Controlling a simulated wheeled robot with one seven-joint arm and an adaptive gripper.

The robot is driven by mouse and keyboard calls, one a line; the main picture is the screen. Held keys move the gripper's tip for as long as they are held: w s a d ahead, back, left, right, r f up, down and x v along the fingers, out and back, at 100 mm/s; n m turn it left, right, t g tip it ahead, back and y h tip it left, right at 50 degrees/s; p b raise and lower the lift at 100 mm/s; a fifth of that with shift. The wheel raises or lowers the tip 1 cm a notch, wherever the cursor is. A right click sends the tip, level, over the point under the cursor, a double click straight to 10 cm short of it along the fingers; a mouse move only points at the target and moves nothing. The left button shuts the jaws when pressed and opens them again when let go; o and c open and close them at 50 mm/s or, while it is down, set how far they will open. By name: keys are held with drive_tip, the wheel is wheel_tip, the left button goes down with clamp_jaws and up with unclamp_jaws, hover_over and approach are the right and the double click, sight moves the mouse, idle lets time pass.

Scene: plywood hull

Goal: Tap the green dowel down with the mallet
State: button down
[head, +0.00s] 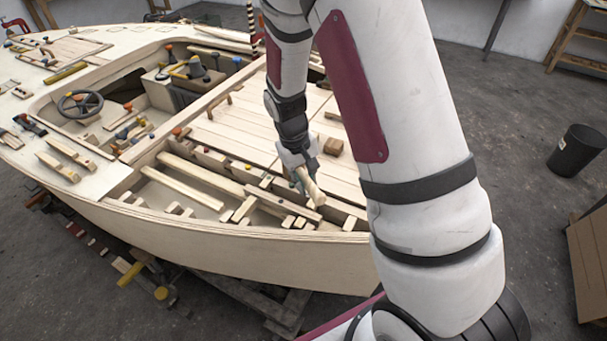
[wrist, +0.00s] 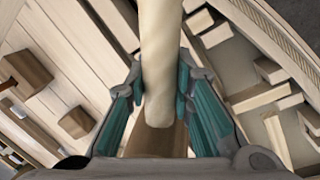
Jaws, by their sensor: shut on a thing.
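My gripper (head: 305,172) is over the near side of the plywood hull, with its fingers closed around a pale, rounded wooden bar, which looks like part of the mallet (head: 314,190). In the wrist view the bar (wrist: 160,55) runs from the top edge down between the teal finger pads of my gripper (wrist: 160,90). No green dowel can be made out in the wrist view.
The hull's rim (head: 230,226) curves along the front, with ribs and loose wood blocks inside. A brown block (head: 333,146) lies on the deck planks behind my gripper. A steering wheel (head: 84,104) is at left. A black bin (head: 576,150) stands on the floor at right.

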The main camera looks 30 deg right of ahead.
drive_tip(key=shift+f, duration=0.35)
idle(0.5)
wheel_tip(320, 180, down, 5)
drive_tip(key=shift+b, duration=1.25)
drive_tip(key=shift+s+r+p, duration=0.1)
drive_tip(key=shift+r+p, duration=1.4)
drive_tip(key=shift+r, duration=1.2)
drive_tip(key=shift+f, duration=0.1)
drive_tip(key=shift+f+g+b, duration=0.3)
drive_tip(key=shift+f+b, duration=0.05)
drive_tip(key=shift+b, duration=0.05)
drive_tip(key=shift+r, duration=0.1)
